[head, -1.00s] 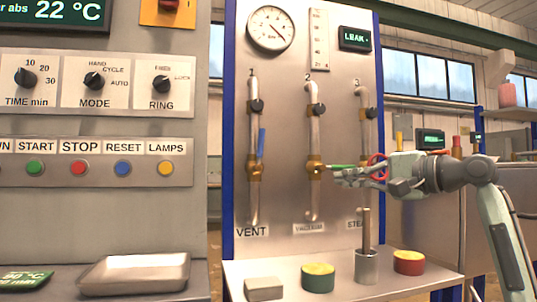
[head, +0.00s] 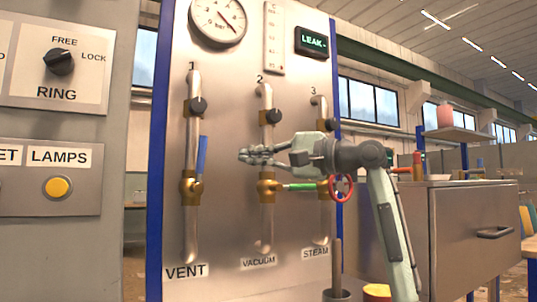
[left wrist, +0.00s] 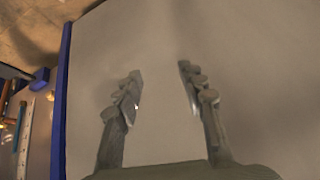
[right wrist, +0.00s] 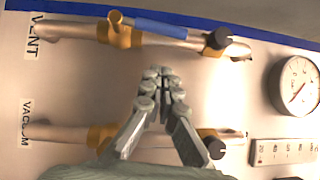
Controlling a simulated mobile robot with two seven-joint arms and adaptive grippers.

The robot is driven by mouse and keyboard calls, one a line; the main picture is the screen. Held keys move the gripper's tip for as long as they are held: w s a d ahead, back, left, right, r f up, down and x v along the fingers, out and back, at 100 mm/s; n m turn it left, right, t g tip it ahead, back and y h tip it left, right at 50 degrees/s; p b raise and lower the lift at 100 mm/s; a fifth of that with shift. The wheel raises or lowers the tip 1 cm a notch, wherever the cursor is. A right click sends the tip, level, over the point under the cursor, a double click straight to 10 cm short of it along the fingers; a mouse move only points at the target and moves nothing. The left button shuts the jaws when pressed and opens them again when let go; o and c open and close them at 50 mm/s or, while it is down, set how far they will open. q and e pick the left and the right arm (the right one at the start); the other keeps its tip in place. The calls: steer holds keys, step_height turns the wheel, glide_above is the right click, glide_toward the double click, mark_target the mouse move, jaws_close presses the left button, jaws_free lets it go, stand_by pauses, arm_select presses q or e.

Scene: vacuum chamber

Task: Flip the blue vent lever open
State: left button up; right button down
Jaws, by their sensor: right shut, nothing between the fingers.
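The blue vent lever (head: 202,155) stands upright along the pipe marked VENT, above its brass valve (head: 190,187). My right gripper (head: 243,156) is shut and empty, in front of the panel at the vacuum pipe, to the right of the lever and apart from it. In the right wrist view the blue lever (right wrist: 172,29) lies along the vent pipe, beyond the shut fingertips (right wrist: 161,72). My left gripper (left wrist: 160,85) shows only in the left wrist view, with its fingers apart and nothing between them, facing a plain grey surface.
The green lever (head: 300,187) on the vacuum valve (head: 266,187) points sideways, just below my right gripper. A red handwheel (head: 342,188) is at the steam pipe. A gauge (head: 218,18) and LEAK display (head: 312,42) sit above.

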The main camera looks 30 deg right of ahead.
mark_target(205, 151)
arm_select(q)
steer(key=shift+s+a+f+g, duration=0.2)
steer(key=shift+s+a+g, duration=0.1)
steer(key=shift+s+a, duration=0.2)
steer(key=shift+s+a+f+g, duration=0.2)
steer(key=shift+s+a+g, duration=0.15)
steer(key=shift+s, duration=0.25)
arm_select(e)
steer(key=w+a, duration=0.3)
steer(key=a, duration=0.2)
steer(key=shift+a+r, duration=0.3)
steer(key=shift+a, duration=0.05)
steer(key=p, duration=0.1)
steer(key=a+n+p, duration=0.1)
steer(key=p, duration=0.1)
steer(key=shift+w+a+r+g+h, duration=0.1)
steer(key=shift+a+r+g+h, duration=0.2)
steer(key=shift+r, duration=0.05)
arm_select(q)
step_height(205, 151, down, 6)
steer(key=s+a+g, duration=0.1)
steer(key=a+g, duration=0.1)
steer(key=shift+s+n+y, duration=0.15)
steer(key=shift+n+y, duration=0.15)
steer(key=shift+y, duration=0.1)
arm_select(e)
steer(key=shift+f, duration=0.1)
arm_select(q)
steer(key=shift+d+p, duration=0.1)
steer(key=shift+p, duration=0.2)
